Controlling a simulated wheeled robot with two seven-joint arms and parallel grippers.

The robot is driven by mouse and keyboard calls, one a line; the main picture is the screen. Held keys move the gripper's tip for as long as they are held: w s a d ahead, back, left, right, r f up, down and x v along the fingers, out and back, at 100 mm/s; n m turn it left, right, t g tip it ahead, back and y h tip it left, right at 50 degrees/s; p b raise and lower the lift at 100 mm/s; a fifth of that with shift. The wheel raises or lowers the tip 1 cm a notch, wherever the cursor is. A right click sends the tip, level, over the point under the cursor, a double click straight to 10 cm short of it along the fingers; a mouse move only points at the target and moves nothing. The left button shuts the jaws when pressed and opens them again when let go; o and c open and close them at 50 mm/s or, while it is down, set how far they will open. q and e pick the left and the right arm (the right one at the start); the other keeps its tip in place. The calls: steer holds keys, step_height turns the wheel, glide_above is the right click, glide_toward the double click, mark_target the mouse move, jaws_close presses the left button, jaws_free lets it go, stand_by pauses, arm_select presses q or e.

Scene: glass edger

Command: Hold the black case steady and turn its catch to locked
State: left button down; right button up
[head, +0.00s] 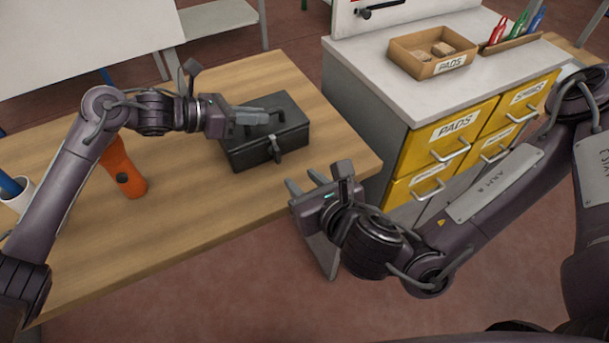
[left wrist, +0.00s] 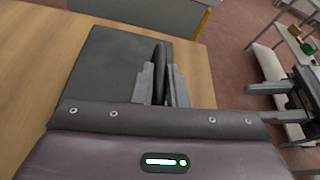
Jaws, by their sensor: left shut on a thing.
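The black case (head: 247,155) stands on the wooden table near its right edge, lid down. Its grey catch (head: 273,147) is on the front face and points roughly downward; it is too small to tell whether it is locked. My left gripper (head: 268,117) is above the lid, shut on the case's dark handle, which also shows between the fingers in the left wrist view (left wrist: 160,72). My right gripper (head: 308,182) is open and empty, in front of the case and to its right, apart from it. It also shows at the right of the left wrist view (left wrist: 262,102).
A cabinet (head: 400,100) with yellow drawers and a cardboard pads box (head: 405,62) stands to the right. The table in front of the case is clear.

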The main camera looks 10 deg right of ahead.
arm_select(q)
steer(key=c, duration=1.4)
jaws_free()
steer(key=shift+o, duration=0.2)
